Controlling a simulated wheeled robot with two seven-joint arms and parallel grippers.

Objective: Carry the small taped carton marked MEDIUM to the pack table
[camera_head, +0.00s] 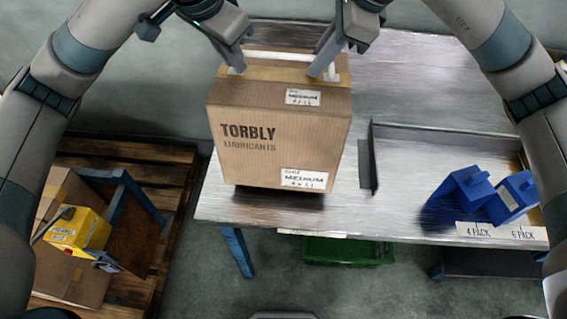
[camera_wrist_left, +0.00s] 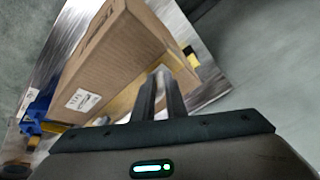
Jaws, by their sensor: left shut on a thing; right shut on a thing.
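The brown taped carton (camera_head: 272,138), printed TORBLY LUBRICANTS with white MEDIUM labels, is at the left part of the metal table (camera_head: 420,75). It is upright. Dark shadow shows below its lower edge; I cannot tell whether it rests on the table or hangs just above it. My left gripper (camera_head: 236,62) is shut at the carton's top left, and my right gripper (camera_head: 324,66) is shut at its top right. A white bar runs between them along the top. The carton (camera_wrist_left: 115,58) also fills the left wrist view, beside the left fingers (camera_wrist_left: 160,92).
A green crate (camera_head: 345,251) is beneath the table.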

